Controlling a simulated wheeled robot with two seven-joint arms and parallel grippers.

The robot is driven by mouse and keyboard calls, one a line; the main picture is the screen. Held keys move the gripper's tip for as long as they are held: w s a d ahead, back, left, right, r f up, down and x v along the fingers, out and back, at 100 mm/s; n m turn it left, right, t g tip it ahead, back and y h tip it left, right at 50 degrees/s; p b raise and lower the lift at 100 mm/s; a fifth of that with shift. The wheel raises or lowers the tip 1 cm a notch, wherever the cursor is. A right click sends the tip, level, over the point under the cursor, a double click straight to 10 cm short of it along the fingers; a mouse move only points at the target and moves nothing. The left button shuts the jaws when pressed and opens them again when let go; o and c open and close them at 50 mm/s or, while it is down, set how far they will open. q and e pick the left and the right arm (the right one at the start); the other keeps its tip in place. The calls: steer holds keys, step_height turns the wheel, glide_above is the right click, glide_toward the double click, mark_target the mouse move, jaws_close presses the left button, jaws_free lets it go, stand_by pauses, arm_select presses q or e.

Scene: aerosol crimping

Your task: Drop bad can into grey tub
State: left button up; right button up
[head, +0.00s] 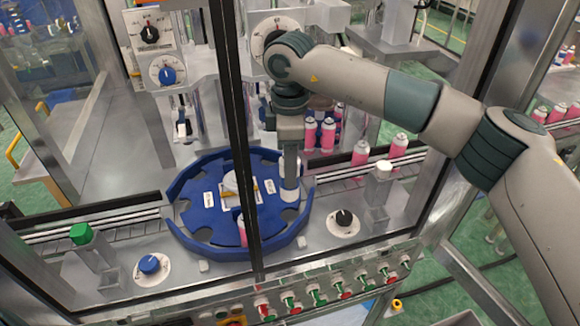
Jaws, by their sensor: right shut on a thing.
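My right arm reaches in from the right through the machine's open front. Its gripper (290,178) points down over the right side of the blue star wheel (205,225) and is shut on a can. Only a pale part of the held can (290,194) shows below the fingers; the rest is hidden by the gripper. I cannot tell whether the can still sits in the wheel's pocket. My left gripper is out of view. A pale grey edge (458,319) at the bottom right may belong to the grey tub, but too little shows to be sure.
Pink cans (360,153) stand on the conveyor right of the wheel, with more behind it. Another pink can (242,232) sits at the wheel's front, partly behind a dark upright frame post (236,110). A button panel (330,285) runs along the front.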

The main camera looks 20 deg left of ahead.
steer(key=shift+r+p, duration=0.4)
steer(key=shift+r, duration=1.9)
